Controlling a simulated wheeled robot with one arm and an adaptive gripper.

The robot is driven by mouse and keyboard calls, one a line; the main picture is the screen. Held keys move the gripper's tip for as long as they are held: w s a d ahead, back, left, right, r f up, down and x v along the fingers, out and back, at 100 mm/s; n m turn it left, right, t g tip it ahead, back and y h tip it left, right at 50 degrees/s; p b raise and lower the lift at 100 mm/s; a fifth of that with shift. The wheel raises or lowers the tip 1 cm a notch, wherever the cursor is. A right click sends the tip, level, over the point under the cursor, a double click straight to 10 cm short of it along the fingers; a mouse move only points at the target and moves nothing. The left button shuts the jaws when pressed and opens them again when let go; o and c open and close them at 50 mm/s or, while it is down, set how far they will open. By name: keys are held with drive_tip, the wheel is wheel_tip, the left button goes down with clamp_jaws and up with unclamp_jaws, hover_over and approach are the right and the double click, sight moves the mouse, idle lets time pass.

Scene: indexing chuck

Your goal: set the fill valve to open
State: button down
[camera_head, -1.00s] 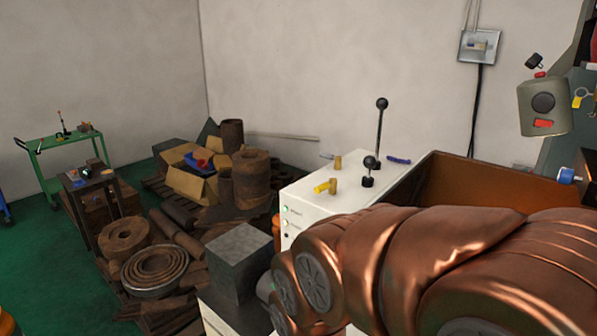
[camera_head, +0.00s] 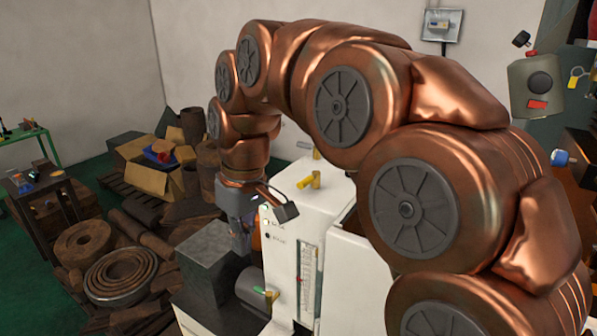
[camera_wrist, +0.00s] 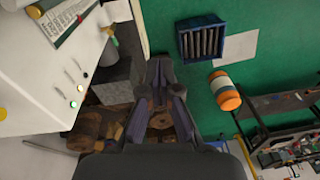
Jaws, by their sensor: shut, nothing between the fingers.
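A brass valve with a yellow lever (camera_head: 305,182) stands on top of the white cabinet (camera_head: 330,186). A second brass fitting (camera_head: 316,155) is just behind it. A small green-tipped handle (camera_head: 267,293) sticks out low on the cabinet's front. I cannot tell by label which is the fill valve. My gripper (camera_head: 240,240) hangs downward left of the cabinet, by the grey block, apart from the brass valve. In the wrist view my gripper (camera_wrist: 158,62) is shut and empty, with the cabinet (camera_wrist: 45,85) to its left.
A grey block (camera_head: 205,252) stands beside the cabinet. Rings (camera_head: 120,277), pipes and an open carton (camera_head: 150,165) crowd the left floor. The wrist view shows an orange-and-white container (camera_wrist: 224,92) and a blue crate (camera_wrist: 202,40) on green floor.

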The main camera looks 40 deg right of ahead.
drive_tip(key=w+d+r+t, duration=0.1)
drive_tip(key=w+d+r, duration=0.3)
drive_tip(key=d, duration=0.3)
drive_tip(key=w+d+r+t+b, duration=0.1)
drive_tip(key=w+d+r, duration=0.25)
drive_tip(key=d, duration=0.35)
drive_tip(key=w+d+r+t, duration=0.1)
drive_tip(key=w+d+r, duration=0.25)
drive_tip(key=d, duration=0.25)
drive_tip(key=b+x, duration=0.6)
drive_tip(key=shift+w+d+f, duration=0.1)
drive_tip(key=shift+p+x, duration=0.35)
drive_tip(key=shift+x, duration=0.75)
drive_tip(key=shift+s+d+f+p, duration=0.1)
drive_tip(key=shift+s+d+p, duration=0.15)
drive_tip(key=shift+s, duration=0.5)
drive_tip(key=shift+s+d+f+p, duration=0.15)
drive_tip(key=shift+s+p, duration=0.15)
drive_tip(key=shift+s, duration=0.45)
drive_tip(key=shift+s+f, duration=0.2)
drive_tip(key=shift+s, duration=0.1)
